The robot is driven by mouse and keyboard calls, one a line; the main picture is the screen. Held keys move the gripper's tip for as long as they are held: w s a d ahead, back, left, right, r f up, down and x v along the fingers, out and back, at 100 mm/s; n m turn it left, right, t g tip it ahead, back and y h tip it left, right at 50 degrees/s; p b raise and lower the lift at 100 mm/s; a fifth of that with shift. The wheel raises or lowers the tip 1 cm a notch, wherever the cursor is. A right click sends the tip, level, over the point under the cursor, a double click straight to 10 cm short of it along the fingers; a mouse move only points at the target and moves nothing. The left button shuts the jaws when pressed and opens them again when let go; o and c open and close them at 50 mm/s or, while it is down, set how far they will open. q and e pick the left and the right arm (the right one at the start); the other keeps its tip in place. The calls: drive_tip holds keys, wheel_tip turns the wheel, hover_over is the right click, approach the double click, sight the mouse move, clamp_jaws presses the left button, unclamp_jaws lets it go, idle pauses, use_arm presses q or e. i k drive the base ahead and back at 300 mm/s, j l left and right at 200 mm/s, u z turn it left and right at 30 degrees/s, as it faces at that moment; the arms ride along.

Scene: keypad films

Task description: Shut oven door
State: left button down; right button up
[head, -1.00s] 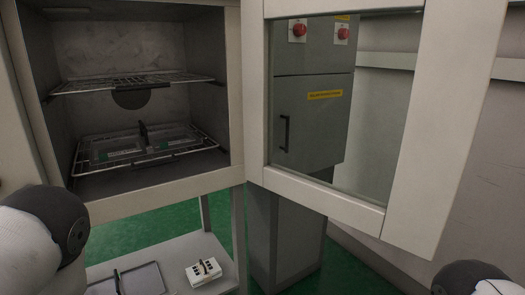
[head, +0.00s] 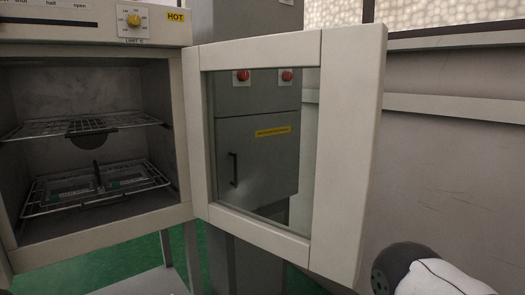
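The oven (head: 100,238) stands at the left of the head view with its inside exposed. Its door (head: 338,140), a pale frame around a glass window, hangs wide open to the right, hinged on the oven's right side. Inside are two wire racks; the lower rack (head: 60,206) holds flat trays (head: 72,187) with a dark upright handle. Part of my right arm shows at the bottom right, below and right of the door and apart from it in the picture. Neither gripper is in view.
A grey cabinet (head: 258,140) with red knobs shows through and behind the door glass. A yellow HOT label and a dial (head: 134,20) are above the oven opening. A wall with a rail (head: 450,105) is at the right. Green floor shows below.

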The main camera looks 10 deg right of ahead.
sight(351, 60)
drive_tip(key=l+u, duration=0.2)
drive_tip(key=l, duration=0.3)
drive_tip(key=k+l+u, duration=0.2)
drive_tip(key=l, duration=0.25)
drive_tip(key=l+u, duration=0.25)
drive_tip(key=l, duration=0.25)
drive_tip(key=i+l+u, duration=0.15)
drive_tip(key=l+u, duration=0.15)
drive_tip(key=l, duration=0.4)
drive_tip(key=l+u, duration=0.35)
drive_tip(key=l, duration=0.3)
drive_tip(key=i+l+u, duration=0.15)
drive_tip(key=l, duration=0.15)
drive_tip(key=i+l+u, duration=0.15)
drive_tip(key=l, duration=0.15)
drive_tip(key=i+l+u, duration=0.15)
drive_tip(key=l, duration=0.15)
drive_tip(key=l+u, duration=0.15)
drive_tip(key=l, duration=0.15)
drive_tip(key=i, duration=0.05)
